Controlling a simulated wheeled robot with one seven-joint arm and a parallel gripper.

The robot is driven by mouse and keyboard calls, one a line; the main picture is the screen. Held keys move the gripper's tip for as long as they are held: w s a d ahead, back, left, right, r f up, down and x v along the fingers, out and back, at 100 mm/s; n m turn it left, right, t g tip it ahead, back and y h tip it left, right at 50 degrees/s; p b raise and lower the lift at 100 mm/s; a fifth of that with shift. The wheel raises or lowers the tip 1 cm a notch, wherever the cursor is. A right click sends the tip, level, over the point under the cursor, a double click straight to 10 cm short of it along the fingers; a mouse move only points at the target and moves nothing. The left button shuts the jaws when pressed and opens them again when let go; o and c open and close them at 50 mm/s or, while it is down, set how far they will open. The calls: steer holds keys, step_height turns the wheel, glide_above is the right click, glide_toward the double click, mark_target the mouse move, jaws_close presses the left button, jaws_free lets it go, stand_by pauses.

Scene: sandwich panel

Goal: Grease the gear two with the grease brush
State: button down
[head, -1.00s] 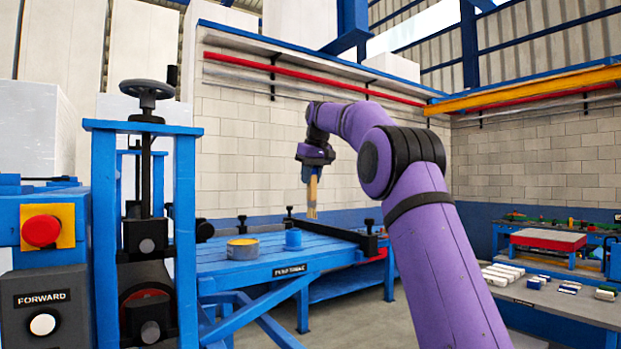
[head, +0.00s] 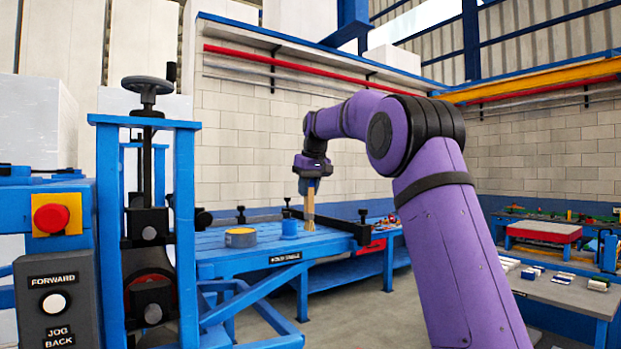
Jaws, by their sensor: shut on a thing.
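My gripper (head: 311,182) hangs at the end of my purple arm above the right part of a blue table. It is shut on the grease brush (head: 310,207), a tan, wooden-looking brush that points down. Whether the brush tip touches the table cannot be told. I cannot tell which part is gear two. A blue press-like frame (head: 107,220) with a handwheel and dark, partly red rollers stands at the left; any gears there are not clear.
The blue table (head: 222,258) has black clamps along its edges. A control box (head: 55,297) with a red button and a FORWARD button stands at far left. A grey bench (head: 566,296) with small blocks is at right. Floor between is open.

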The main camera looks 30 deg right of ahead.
steer(key=s+a+f, duration=0.2)
steer(key=a+f, duration=0.3)
steer(key=f, duration=1.1)
steer(key=s+a+f, duration=0.2)
steer(key=a+f, duration=0.4)
steer(key=f, duration=1.1)
steer(key=s+a+f, duration=0.2)
steer(key=a+f, duration=0.3)
steer(key=f, duration=1.1)
steer(key=shift+s+a+f, duration=0.15)
steer(key=shift+s+f, duration=0.1)
steer(key=shift+s, duration=0.15)
